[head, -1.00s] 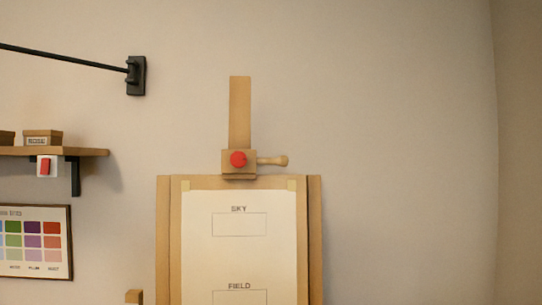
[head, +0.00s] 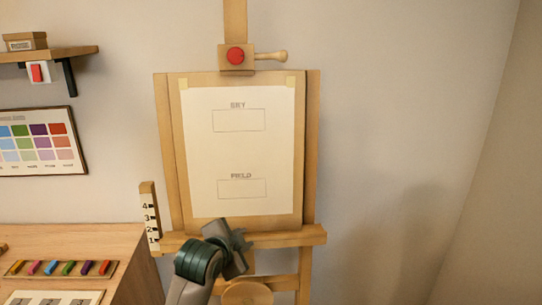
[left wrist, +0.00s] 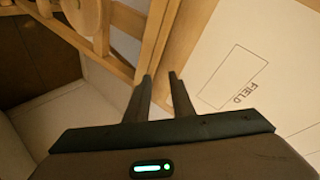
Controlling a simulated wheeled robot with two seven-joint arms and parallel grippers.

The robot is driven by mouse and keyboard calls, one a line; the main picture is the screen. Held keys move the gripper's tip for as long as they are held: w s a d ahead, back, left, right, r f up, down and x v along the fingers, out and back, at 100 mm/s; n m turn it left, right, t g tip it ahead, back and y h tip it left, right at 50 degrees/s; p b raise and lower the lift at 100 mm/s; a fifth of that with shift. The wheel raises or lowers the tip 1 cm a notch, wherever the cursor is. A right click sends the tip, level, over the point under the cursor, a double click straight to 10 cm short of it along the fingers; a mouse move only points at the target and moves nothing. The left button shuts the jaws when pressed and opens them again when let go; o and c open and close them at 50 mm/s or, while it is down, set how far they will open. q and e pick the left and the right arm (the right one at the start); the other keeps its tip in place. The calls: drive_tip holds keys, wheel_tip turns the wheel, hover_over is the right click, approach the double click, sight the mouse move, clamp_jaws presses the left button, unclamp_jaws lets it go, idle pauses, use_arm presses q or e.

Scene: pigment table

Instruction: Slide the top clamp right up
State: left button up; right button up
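The top clamp (head: 236,57) is a wooden block with a red knob (head: 235,56) and a wooden handle (head: 271,57) sticking out to the right. It sits on the easel's upright mast (head: 235,20), at the top edge of the board. My left gripper (head: 243,240) is low in front of the easel's ledge, well below the clamp. In the left wrist view its two fingers (left wrist: 160,85) stand apart with nothing between them, near the easel frame and the paper. My right gripper is not in view.
The easel board (head: 173,150) holds a paper (head: 240,155) marked SKY and FIELD. The ledge (head: 290,237) crosses below it, with a numbered scale (head: 150,215) at its left. A table (head: 110,245) with pigment sticks stands left; a shelf (head: 60,53) hangs above. The wall right of the easel is clear.

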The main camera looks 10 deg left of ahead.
use_arm(q)
drive_tip(key=w+r+m+t, duration=0.2)
drive_tip(key=w+r, duration=0.1)
drive_tip(key=r, duration=0.8)
drive_tip(key=w+r+m+t, duration=0.1)
drive_tip(key=w+r+m, duration=0.1)
drive_tip(key=r, duration=0.8)
drive_tip(key=m+t+h, duration=0.1)
drive_tip(key=m+t, duration=0.2)
drive_tip(key=m, duration=0.1)
approach(271, 55)
drive_tip(key=s+a, duration=0.2)
drive_tip(key=s, duration=0.1)
drive_tip(key=shift+d+f+p, duration=0.2)
drive_tip(key=shift+f+p, duration=0.15)
drive_tip(key=shift+f, duration=0.1)
drive_tip(key=w+p, duration=0.2)
drive_tip(key=w, duration=0.3)
drive_tip(key=w+d+p, duration=0.1)
drive_tip(key=w+p, duration=0.2)
drive_tip(key=w, duration=0.2)
drive_tip(key=w+r+p, duration=0.1)
drive_tip(key=w+p, duration=0.2)
drive_tip(key=w, duration=0.3)
drive_tip(key=shift+d, duration=0.4)
drive_tip(key=shift+w+d+f+p, duration=0.15)
drive_tip(key=shift+w+p, duration=0.2)
drive_tip(key=shift+w, duration=0.3)
clamp_jaws()
